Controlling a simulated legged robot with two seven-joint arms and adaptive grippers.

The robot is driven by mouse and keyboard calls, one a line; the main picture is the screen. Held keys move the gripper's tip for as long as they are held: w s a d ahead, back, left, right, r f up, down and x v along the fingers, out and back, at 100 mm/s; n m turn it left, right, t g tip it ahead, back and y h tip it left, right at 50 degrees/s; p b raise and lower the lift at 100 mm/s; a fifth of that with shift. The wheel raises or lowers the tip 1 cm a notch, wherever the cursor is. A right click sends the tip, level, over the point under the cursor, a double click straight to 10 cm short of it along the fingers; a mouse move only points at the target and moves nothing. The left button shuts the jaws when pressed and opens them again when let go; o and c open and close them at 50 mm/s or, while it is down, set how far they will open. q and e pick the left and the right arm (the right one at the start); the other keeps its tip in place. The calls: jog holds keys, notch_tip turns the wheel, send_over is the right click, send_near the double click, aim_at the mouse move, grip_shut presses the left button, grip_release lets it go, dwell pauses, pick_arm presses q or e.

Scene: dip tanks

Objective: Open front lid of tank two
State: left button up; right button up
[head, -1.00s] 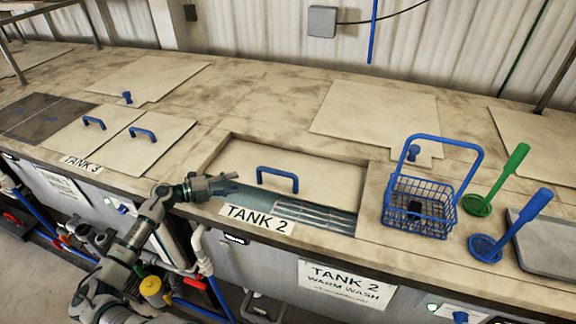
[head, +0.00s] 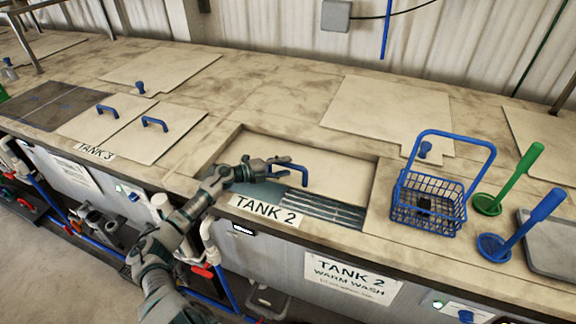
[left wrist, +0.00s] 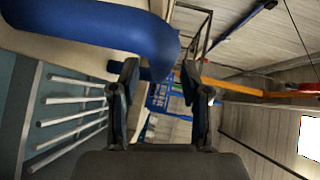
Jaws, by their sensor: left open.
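Tank two's front lid (head: 335,166) is a pale panel with a blue bar handle (head: 303,176). It lies in the recess behind the TANK 2 label (head: 266,211). A gap along its front edge shows water and metal bars (head: 325,209). My left gripper (head: 280,168) is open at the left end of the handle, with its fingers pointing right. In the left wrist view the handle (left wrist: 100,25) looms large at upper left, close to the open fingers (left wrist: 162,85). Nothing is clearly clamped between them. My right gripper is not in view.
A blue wire basket (head: 430,205) stands on the counter right of the opening, beside green (head: 490,203) and blue (head: 492,245) ladles. A second pale lid (head: 385,112) lies behind. Tank 3's lids (head: 160,132) are at the left.

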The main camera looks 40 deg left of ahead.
pick_arm(q)
jog(key=shift+x, duration=0.8)
jog(key=shift+w+a+f, duration=0.15)
jog(key=shift+w+a, duration=0.05)
jog(key=shift+a, duration=0.15)
jog(key=shift+d, duration=0.25)
grip_shut()
